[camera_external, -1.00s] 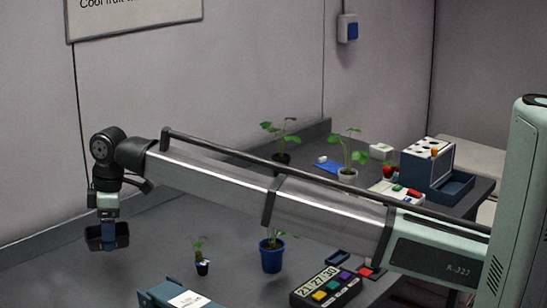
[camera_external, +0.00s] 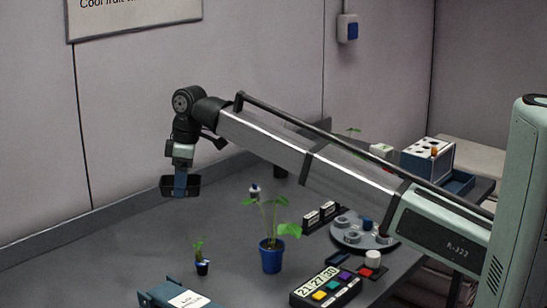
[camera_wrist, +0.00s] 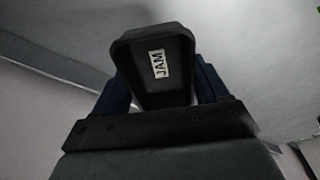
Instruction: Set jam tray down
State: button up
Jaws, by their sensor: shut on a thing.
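The jam tray (camera_wrist: 150,88) is a small dark tray with a white label reading JAM. It sits between the two blue fingers of my gripper (camera_wrist: 158,85) in the wrist view. In the external view my gripper (camera_external: 180,183) points down, shut on the dark jam tray (camera_external: 192,190). The tray is held up in the air over the back left of the grey table (camera_external: 120,250), apart from its top. Its inside is partly hidden by the gripper in the external view.
A blue-potted plant (camera_external: 271,257) and a smaller plant (camera_external: 202,266) stand mid-table. A round grey tray (camera_external: 362,232), a button panel (camera_external: 325,287) and a white-blue rack (camera_external: 427,165) are to the right. A blue box (camera_external: 178,298) is at the front. The left table is clear.

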aim_at(189, 233)
jog(key=shift+s+d+f, duration=0.2)
jog(key=shift+s+d, duration=0.4)
jog(key=shift+d, duration=0.15)
jog(key=shift+f, duration=5)
jog(key=o, duration=1.1)
jog(key=shift+f, duration=0.15)
jog(key=shift+c, duration=0.2)
jog(key=r, duration=0.4)
jog(key=d+r, duration=0.1)
jog(key=r, duration=0.7)
jog(key=shift+d+r, duration=0.1)
jog(key=shift+d, duration=0.3)
